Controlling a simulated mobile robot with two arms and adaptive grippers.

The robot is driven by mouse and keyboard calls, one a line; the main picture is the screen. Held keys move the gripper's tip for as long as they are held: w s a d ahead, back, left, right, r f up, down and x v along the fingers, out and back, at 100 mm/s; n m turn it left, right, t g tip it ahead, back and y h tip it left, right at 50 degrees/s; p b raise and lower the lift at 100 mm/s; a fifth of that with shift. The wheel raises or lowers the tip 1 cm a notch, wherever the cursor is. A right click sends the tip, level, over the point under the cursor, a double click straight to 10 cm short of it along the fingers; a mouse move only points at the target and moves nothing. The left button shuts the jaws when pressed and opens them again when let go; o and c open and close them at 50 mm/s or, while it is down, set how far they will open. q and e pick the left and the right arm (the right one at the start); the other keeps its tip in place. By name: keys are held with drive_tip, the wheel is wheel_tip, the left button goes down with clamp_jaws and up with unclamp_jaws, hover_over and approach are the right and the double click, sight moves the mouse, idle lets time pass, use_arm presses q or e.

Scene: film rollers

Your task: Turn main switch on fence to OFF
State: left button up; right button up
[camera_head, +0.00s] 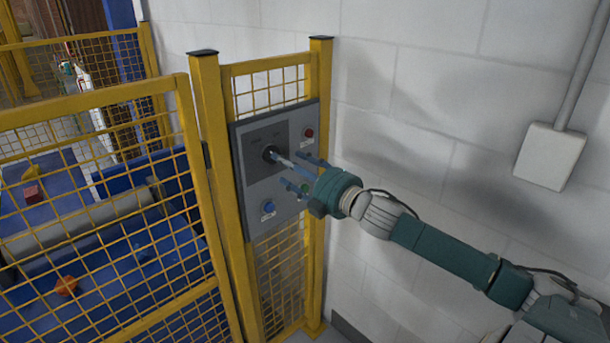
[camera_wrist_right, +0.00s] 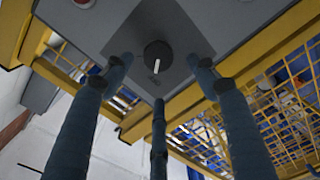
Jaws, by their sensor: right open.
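The main switch is a round black knob (camera_head: 269,153) on a dark square plate of the grey control panel (camera_head: 247,206), which is mounted on the yellow fence. In the right wrist view the knob (camera_wrist_right: 157,54) shows a short white mark on its lower half. The lettering around it is too small to read. My right gripper (camera_head: 291,170) is in front of the panel with its fingers pointing at it. Its three fingers (camera_wrist_right: 159,80) are spread, with the knob seen between the upper two, and hold nothing. I cannot tell if any fingertip touches the panel. My left gripper is not in view.
The panel also has a red button (camera_head: 309,133), a blue button (camera_head: 268,207) and a green button (camera_head: 304,188) partly behind my fingers. A yellow mesh gate (camera_head: 183,130) stands at left, with blue machinery and a roller (camera_head: 80,231) behind it. A white wall box (camera_head: 549,157) is at right.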

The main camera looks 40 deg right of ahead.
drive_tip(key=shift+s+d, duration=0.15)
drive_tip(key=shift+s, duration=2.55)
